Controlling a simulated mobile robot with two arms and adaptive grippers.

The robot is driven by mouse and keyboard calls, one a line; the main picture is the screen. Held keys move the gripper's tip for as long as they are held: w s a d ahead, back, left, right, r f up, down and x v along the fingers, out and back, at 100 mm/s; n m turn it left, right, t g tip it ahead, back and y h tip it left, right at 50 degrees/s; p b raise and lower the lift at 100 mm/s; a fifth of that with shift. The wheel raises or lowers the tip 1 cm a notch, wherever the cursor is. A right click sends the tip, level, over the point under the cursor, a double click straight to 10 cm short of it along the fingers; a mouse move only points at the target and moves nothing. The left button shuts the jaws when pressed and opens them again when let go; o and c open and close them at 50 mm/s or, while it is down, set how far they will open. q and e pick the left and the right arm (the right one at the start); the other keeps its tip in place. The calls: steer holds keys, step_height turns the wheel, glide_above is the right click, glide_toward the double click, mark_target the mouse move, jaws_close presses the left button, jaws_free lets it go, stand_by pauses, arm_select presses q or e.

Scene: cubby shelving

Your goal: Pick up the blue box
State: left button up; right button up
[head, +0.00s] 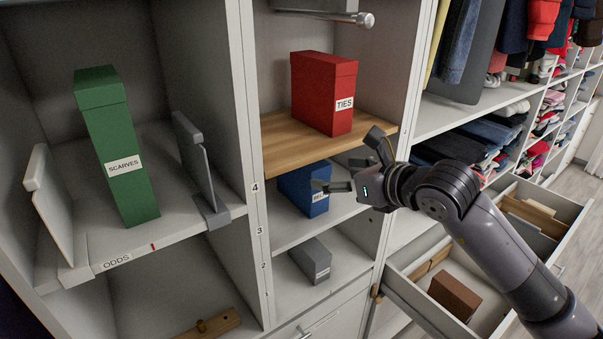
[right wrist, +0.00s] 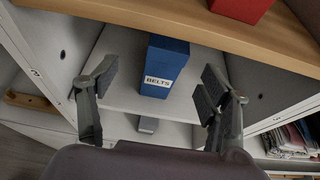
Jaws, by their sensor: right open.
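The blue box (head: 300,187) stands upright in a middle cubby, below a wooden shelf, with a white label. In the right wrist view the blue box (right wrist: 168,62) shows whole, and its label reads BELTS. My right gripper (head: 345,160) is in front of that cubby and covers part of the box in the head view. In the right wrist view its fingers (right wrist: 155,90) are spread wide and empty, with the box between them but farther in, apart from them. My left gripper is not in view.
A red TIES box (head: 322,92) stands on the wooden shelf (head: 285,140) just above. A grey box (head: 310,260) sits in the cubby below. A green SCARVES box (head: 115,150) stands between grey dividers at left. Open drawers (head: 410,300) jut out at lower right.

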mark_target(320, 172)
steer(key=p+x, duration=0.1)
steer(key=x, duration=0.4)
steer(key=shift+w, duration=0.3)
steer(key=shift+p+x, duration=0.35)
steer(key=shift+x, duration=0.4)
steer(key=shift+w+a+f+p, duration=0.15)
steer(key=shift+w+p, duration=0.1)
steer(key=shift+p, duration=0.05)
steer(key=x, duration=0.1)
steer(key=p+x, duration=0.1)
steer(key=x, duration=0.1)
steer(key=shift+w, duration=0.3)
steer(key=shift+w+a+f+p, duration=0.15)
steer(key=shift+w+f+p, duration=0.05)
steer(key=shift+w+p, duration=0.2)
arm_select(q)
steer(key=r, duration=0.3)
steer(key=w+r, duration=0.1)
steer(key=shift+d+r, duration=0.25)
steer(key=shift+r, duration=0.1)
